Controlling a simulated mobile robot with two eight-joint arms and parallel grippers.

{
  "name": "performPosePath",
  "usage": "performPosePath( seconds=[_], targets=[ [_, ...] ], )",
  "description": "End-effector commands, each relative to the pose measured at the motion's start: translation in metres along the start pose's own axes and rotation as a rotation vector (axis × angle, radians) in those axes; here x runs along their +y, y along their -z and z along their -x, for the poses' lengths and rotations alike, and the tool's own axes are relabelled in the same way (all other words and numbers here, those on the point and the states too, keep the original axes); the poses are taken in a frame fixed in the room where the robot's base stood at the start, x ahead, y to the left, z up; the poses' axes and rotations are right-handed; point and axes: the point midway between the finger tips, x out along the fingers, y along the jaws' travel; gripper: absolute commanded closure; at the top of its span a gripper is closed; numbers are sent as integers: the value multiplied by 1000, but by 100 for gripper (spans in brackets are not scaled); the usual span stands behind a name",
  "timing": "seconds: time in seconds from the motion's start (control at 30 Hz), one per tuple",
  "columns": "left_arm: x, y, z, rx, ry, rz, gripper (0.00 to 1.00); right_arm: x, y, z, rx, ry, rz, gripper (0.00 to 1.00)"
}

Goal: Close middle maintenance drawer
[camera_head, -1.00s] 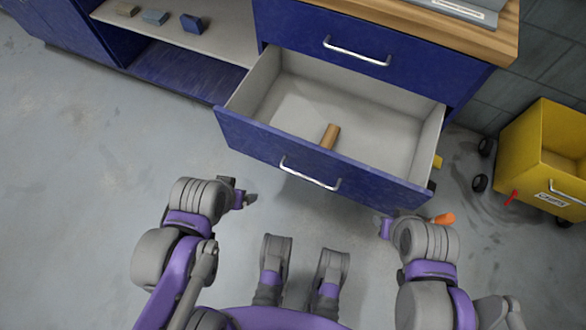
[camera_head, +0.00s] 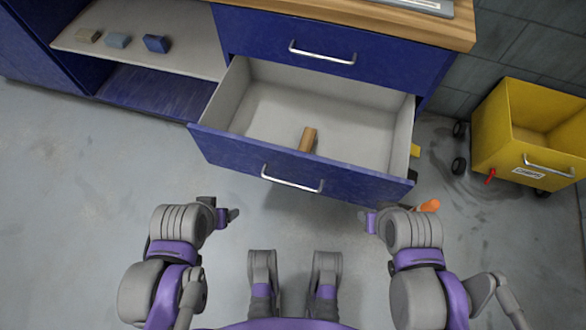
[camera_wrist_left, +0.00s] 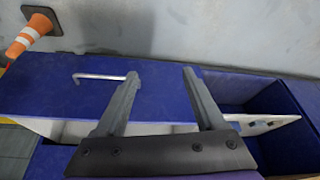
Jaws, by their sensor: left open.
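The middle drawer stands pulled out, with its blue front (camera_head: 225,153) facing me and its pale interior (camera_head: 345,110) showing. Its silver handle (camera_head: 292,180) is in the centre of the front. A wooden cylinder (camera_head: 308,139) lies inside. My left gripper (camera_head: 232,214) is in front of the drawer's left part, apart from the handle. In the left wrist view its jaws (camera_wrist_left: 160,75) are open and empty, over the blue drawer front with the handle (camera_wrist_left: 98,77). My right gripper (camera_head: 364,217) is near the front's right part. Its fingers are too small to read.
A closed drawer (camera_head: 390,62) sits above under a wooden worktop (camera_head: 420,28). An open shelf (camera_head: 190,52) with small blocks is at left. A yellow wheeled bin (camera_head: 490,130) stands at right. An orange and white cone (camera_wrist_left: 30,35) is on the floor. Floor at left is clear.

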Motion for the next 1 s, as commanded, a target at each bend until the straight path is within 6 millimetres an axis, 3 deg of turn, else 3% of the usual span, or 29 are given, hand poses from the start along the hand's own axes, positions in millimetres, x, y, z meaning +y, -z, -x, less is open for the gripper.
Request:
performPosePath(
  seconds=[0.03, 0.17, 0.37, 0.7, 1.0],
  targets=[
    [0, 2, 1, -3, -5, -18, 40, 0, 0, 2, 1, 0, 0, 55],
    [4, 11, 5, -15, -47, -161, 63, 0, 3, 10, 3, 0, 0, 55],
    [14, 38, 12, 8, -178, -563, 99, 0, 9, 30, 11, 0, 0, 55],
    [25, 90, 19, 256, -351, -1267, 100, 0, 19, 59, 21, 0, 0, 55],
    [26, 112, 20, 427, -360, -1559, 100, 0, 22, 67, 24, 0, 0, 55]
  ],
)
